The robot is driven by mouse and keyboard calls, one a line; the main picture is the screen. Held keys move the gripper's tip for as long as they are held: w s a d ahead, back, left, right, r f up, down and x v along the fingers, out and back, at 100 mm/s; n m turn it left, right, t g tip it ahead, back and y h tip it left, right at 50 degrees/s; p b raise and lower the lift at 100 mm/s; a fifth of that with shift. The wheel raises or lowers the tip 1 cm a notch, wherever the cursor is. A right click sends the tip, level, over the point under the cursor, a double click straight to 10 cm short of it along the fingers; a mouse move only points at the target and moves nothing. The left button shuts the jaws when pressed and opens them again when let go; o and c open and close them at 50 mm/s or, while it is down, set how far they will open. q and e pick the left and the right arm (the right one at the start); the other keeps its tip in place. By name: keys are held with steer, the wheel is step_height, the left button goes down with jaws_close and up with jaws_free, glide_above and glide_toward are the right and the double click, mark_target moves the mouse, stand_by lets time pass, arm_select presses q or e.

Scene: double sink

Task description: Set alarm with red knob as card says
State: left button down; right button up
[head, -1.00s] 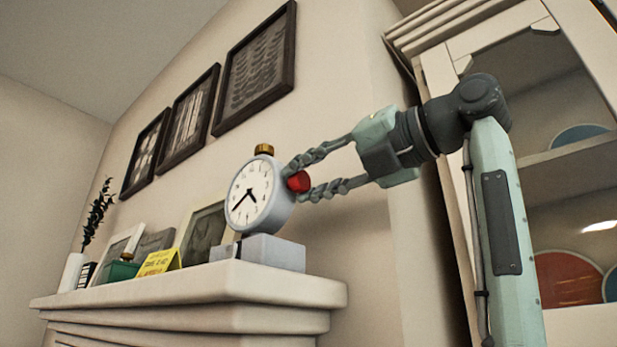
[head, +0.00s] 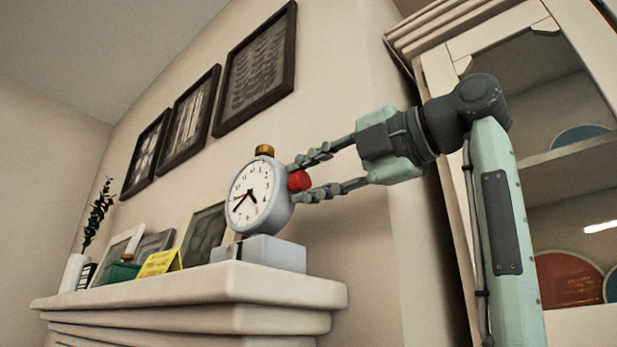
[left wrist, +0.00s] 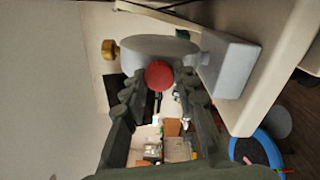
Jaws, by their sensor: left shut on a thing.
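The alarm clock (head: 256,194) is round and pale grey with a white face, black hands and a brass top button. It stands on a grey block (head: 272,252) at the mantel's right end. A thin red hand shows left of the dial centre, pointing left and slightly down. The red knob (head: 299,181) sticks out of the clock's right side. My left gripper (head: 305,179) is shut on it from the right; the knob also shows between the fingers in the left wrist view (left wrist: 159,75). The yellow card (head: 160,263) stands left of the clock; its writing is too small to read. My right gripper is out of view.
Dark framed pictures (head: 256,68) hang above. A glass-fronted cabinet (head: 440,85) stands at the right, behind my arm.

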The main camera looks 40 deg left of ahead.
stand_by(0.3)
arm_select(q)
steer(key=c, duration=1.2)
jaws_free()
steer(key=shift+s+d, duration=0.15)
steer(key=shift+d, duration=1.75)
steer(key=shift+s+d, duration=0.1)
steer(key=shift+d, duration=1.75)
